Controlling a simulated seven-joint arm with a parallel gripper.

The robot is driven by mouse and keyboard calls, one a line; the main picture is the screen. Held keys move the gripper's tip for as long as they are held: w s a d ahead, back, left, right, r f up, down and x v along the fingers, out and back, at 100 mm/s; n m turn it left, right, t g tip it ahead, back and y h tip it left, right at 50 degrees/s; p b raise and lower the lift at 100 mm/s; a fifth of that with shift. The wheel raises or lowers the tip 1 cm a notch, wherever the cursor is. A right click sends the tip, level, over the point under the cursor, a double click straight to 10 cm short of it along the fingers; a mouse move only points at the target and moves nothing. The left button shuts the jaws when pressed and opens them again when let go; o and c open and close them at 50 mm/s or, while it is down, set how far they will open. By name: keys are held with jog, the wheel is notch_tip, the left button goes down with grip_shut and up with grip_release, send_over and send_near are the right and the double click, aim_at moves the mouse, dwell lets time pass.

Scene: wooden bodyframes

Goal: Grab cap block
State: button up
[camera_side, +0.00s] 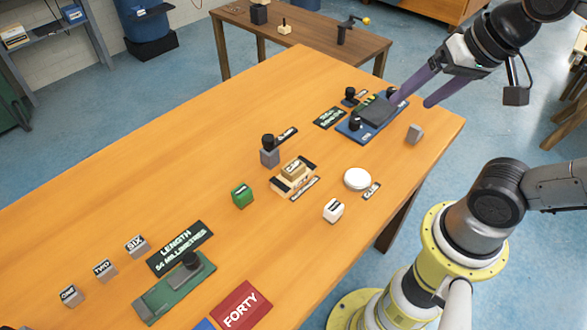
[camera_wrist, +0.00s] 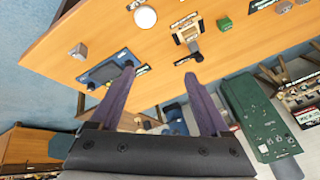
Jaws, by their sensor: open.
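I cannot read a label that plainly says which block is the cap block. A small white block with a dark mark (camera_side: 333,211) stands on the table near its front edge. A pale wooden stack (camera_side: 294,176) has a smaller labelled block on top; it also shows in the wrist view (camera_wrist: 186,36). A plain grey block (camera_side: 414,133) stands at the right, also in the wrist view (camera_wrist: 79,51). My gripper (camera_side: 411,104) is open and empty, above the table's far right end near the blue fixture. Its two purple fingers spread wide in the wrist view (camera_wrist: 160,73).
The blue fixture (camera_side: 352,137) with black knobs lies below my gripper. A white disc (camera_side: 357,179), a green block (camera_side: 242,195) and a grey block with a black knob (camera_side: 270,157) stand mid-table. A green length gauge (camera_side: 171,298) lies near front left. Bare wood lies between them.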

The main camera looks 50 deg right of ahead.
jog(key=w+a+r+m+g, duration=0.1)
jog(key=w+a+r+m, duration=0.1)
jog(key=w+m, duration=0.45)
jog(key=m+g, duration=0.4)
jog(key=m, duration=0.1)
send_over(293, 166)
notch_tip(293, 166, down, 10)
jog(key=shift+g, duration=0.4)
jog(key=f, duration=0.9)
jog(key=shift+a+f, duration=0.4)
jog(key=shift+s+d+f, duration=0.1)
jog(key=shift+d+f, duration=0.1)
jog(key=shift+f, duration=1.35)
jog(key=shift+d+f, duration=0.2)
jog(key=shift+f, duration=1.3)
grip_shut()
